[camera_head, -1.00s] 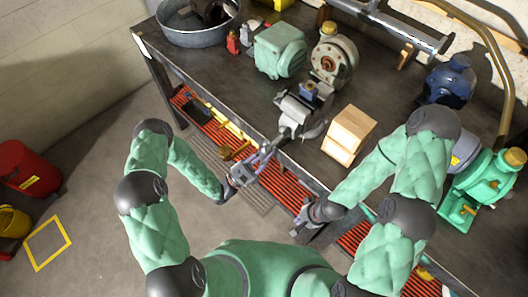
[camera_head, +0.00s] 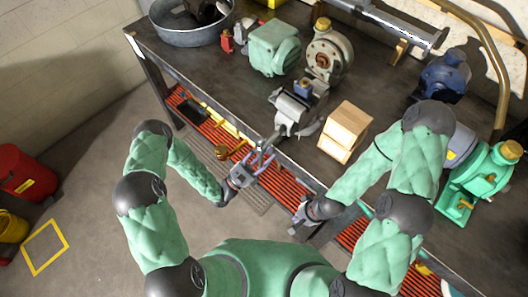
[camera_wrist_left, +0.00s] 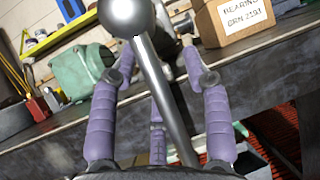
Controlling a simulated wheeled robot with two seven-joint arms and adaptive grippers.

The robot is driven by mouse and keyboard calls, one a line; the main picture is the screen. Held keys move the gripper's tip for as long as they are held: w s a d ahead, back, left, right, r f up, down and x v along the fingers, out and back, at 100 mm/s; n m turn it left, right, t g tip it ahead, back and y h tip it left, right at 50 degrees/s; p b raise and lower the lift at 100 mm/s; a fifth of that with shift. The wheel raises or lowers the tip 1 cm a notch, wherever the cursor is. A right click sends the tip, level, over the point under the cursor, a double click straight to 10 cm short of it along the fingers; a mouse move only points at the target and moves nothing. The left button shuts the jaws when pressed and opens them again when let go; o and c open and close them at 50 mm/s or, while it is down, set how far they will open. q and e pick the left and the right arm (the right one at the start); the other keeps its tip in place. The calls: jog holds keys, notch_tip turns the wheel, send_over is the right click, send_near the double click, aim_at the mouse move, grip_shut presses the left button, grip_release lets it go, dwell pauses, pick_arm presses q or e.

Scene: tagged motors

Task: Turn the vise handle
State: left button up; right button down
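A grey vise (camera_head: 291,112) is fixed at the front edge of the workbench. Its metal handle bar (camera_wrist_left: 163,85), with a ball end, fills the middle of the left wrist view. My left gripper (camera_head: 265,157) is in front of the vise, over the bench edge. Its purple fingers (camera_wrist_left: 150,65) are spread on both sides of the bar, with gaps visible, so it is open around the handle and not clamped. My right gripper (camera_head: 301,214) is lower, in front of the bench and apart from the vise; its fingers are too small to judge.
A wooden box (camera_head: 346,126) stands right of the vise, close by. A flanged pump (camera_head: 325,55) and a green motor (camera_head: 274,49) stand behind. A blue motor (camera_head: 444,76) and a green pump (camera_head: 482,183) are at the right. Free bench top (camera_head: 385,85) lies behind the box.

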pick_arm(q)
jog(key=shift+a, duration=0.1)
jog(key=v, duration=1.2)
jog(key=shift+r, duration=0.1)
dwell(0.4)
